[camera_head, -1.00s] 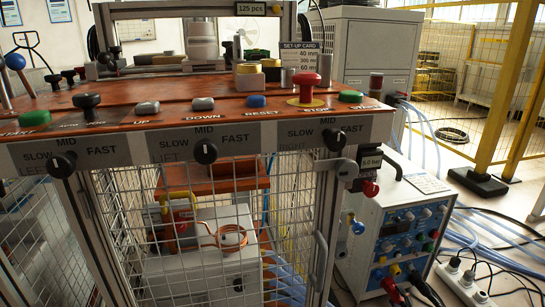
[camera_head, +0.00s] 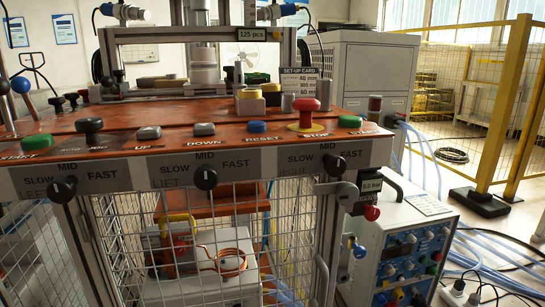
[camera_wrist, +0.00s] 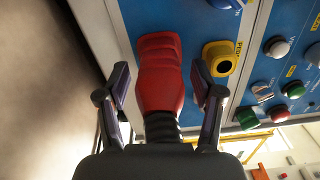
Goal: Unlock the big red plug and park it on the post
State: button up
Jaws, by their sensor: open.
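The big red plug (camera_wrist: 160,75) is in the wrist view, seated against the blue panel (camera_wrist: 198,22), with a black ribbed cable sleeve (camera_wrist: 162,127) at its near end. My gripper (camera_wrist: 160,80) is open, with one finger on each side of the plug and a visible gap to each. To the right of the plug, a yellow ring-shaped fitting (camera_wrist: 221,58) with a dark centre sticks out beside a partly hidden label; I cannot tell whether it is the post. The plug's lock is not clearly visible. My gripper does not show in the head view.
Green (camera_wrist: 247,118), white and red knobs sit right of the yellow fitting. In the head view, the blue-fronted control cabinet (camera_head: 440,213) stands at the right, beside the orange-topped bench (camera_head: 225,118). Hoses and cables lie on the floor; a yellow fence (camera_head: 497,100) stands behind.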

jog(key=shift+c, duration=0.4)
dwell(0.3)
grip_shut()
dwell(0.5)
jog(key=shift+p+v, duration=1.45)
jog(key=shift+v, duration=1.5)
